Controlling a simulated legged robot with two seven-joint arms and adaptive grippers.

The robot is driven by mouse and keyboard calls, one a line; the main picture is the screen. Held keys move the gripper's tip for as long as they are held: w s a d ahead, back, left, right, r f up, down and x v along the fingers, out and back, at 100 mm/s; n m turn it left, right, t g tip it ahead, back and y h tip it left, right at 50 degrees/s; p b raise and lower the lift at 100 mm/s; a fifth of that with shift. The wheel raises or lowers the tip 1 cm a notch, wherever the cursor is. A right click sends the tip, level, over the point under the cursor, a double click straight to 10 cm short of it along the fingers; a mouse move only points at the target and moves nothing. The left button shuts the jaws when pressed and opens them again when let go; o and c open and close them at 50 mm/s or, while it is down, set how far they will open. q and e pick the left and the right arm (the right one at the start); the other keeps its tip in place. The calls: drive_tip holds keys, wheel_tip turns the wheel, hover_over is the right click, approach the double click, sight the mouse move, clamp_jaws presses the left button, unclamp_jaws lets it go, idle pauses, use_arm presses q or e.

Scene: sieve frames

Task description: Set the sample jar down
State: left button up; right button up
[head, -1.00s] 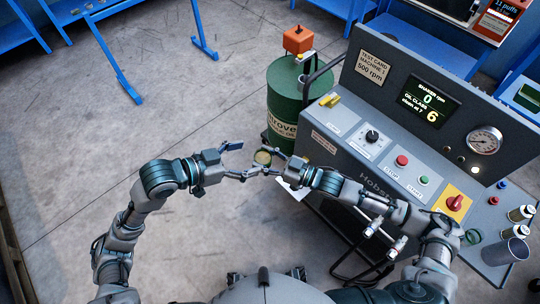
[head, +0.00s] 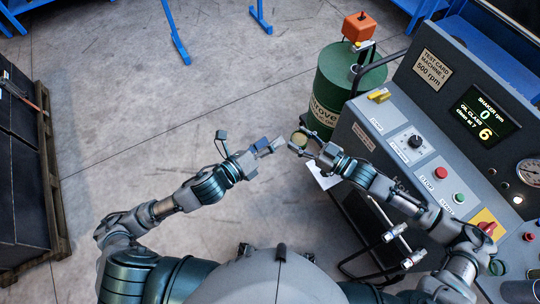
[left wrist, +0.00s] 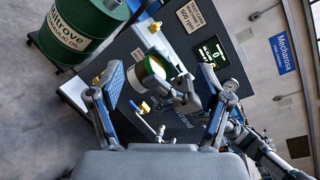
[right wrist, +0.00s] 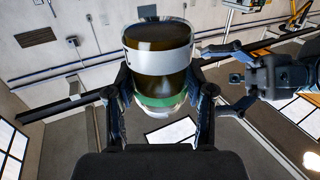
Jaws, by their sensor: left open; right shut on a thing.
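The sample jar (head: 299,138) is in my right gripper, near the middle of the head view. In the right wrist view the jar (right wrist: 160,65) is clear with dark amber contents, a white band and a green band. My right gripper (head: 308,146) is shut on it, one finger on each side near the green band. My left gripper (head: 276,146) is open and empty, just left of the jar. In the left wrist view the jar (left wrist: 150,74) shows beyond and between the left fingers, apart from them.
A grey test machine (head: 395,130) with buttons, a dial and a display stands at the right. A green oil drum (head: 335,90) stands behind the grippers, with an orange box (head: 359,27) above it. A dark crate on a pallet (head: 55,205) is at the left. The floor between is clear.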

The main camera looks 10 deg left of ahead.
sight(296, 138)
use_arm(q)
drive_tip(key=s+f+m+h, duration=0.1)
drive_tip(key=s+m, duration=0.3)
drive_tip(key=m, duration=0.6)
drive_tip(key=shift+t, duration=0.4)
drive_tip(key=x, duration=1.2)
drive_tip(key=shift+s+d, duration=0.15)
drive_tip(key=shift+d, duration=0.3)
drive_tip(key=shift+f, duration=0.1)
drive_tip(key=c, duration=1.3)
clamp_jaws()
use_arm(e)
drive_tip(key=o, duration=1.2)
